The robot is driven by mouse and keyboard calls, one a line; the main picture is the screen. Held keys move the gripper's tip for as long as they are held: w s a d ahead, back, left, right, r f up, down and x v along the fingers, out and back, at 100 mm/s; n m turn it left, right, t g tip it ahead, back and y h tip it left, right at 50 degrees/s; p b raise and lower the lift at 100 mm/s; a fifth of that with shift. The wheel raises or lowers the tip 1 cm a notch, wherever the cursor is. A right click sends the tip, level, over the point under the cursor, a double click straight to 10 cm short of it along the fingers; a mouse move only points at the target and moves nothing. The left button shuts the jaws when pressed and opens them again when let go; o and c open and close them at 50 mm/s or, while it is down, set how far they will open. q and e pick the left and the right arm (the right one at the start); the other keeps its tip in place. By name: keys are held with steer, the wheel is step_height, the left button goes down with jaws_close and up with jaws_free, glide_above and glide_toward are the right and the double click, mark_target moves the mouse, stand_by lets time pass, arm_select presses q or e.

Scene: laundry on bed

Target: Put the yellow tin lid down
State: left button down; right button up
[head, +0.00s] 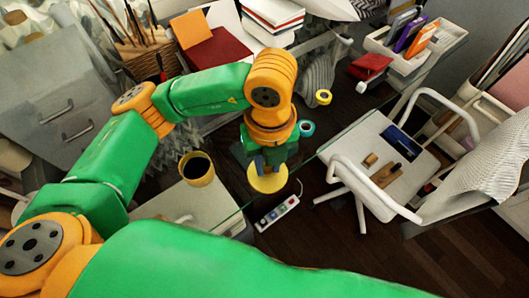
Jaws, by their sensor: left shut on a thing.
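My left gripper (268,165) points down near the middle of the head view, shut on the yellow tin lid (267,183). The lid is a round yellow disc; the gripper hides its upper part. Whether the lid hangs free or touches a surface below cannot be told. An open yellow tin (198,170) with a dark inside stands to the left of the lid, apart from it. My right gripper is not in view.
A white power strip (277,212) lies just below the lid in the picture. A roll of yellow tape (323,97) and a teal roll (306,128) lie to the upper right. A white chair (375,150) with small things on its seat stands at right.

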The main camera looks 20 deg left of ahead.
arm_select(q)
steer(key=w+a+f, duration=0.1)
steer(key=w+f, duration=0.1)
steer(key=w, duration=0.1)
steer(key=w+a+f, duration=0.2)
steer(key=f, duration=0.1)
steer(key=w+a+f+p, duration=0.1)
steer(key=w+a+f, duration=0.1)
steer(key=w, duration=0.1)
steer(key=shift+w+f, duration=0.35)
steer(key=f, duration=0.1)
steer(key=f+p, duration=0.1)
steer(key=f, duration=0.1)
steer(key=shift+w+a+f, duration=0.15)
steer(key=shift+w+f, duration=0.1)
steer(key=shift+f, duration=0.15)
steer(key=shift+f, duration=0.25)
steer(key=c, duration=0.7)
jaws_free()
steer(key=shift+r, duration=0.1)
steer(key=shift+r, duration=0.1)
